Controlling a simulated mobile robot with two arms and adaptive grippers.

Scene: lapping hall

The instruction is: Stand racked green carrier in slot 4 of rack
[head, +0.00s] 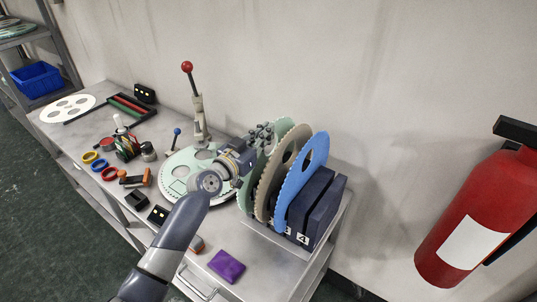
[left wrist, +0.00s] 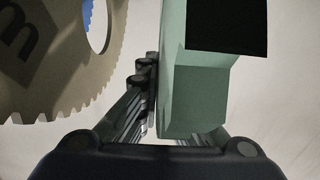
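The green carrier (head: 245,195) stands upright at the left end of the row, a toothed disc partly hidden behind the tan carrier (head: 265,195). The blue carrier (head: 302,170) stands right of the tan one. The dark blue rack (head: 325,215) shows the label 4 low on its front, right of the blue carrier; no carrier shows there. My left gripper (head: 262,136) is at the green carrier's upper edge. In the left wrist view the green carrier (left wrist: 195,95) is between the fingers; the left finger lies against it, the right is mostly hidden. My right gripper is out of view.
A pale green disc (head: 180,172) lies flat left of the rack, by a lever with a red knob (head: 187,67). A purple cloth (head: 227,266) lies near the bench's front edge. A fire extinguisher (head: 475,220) is at the right. Coloured rings and small tools fill the left bench.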

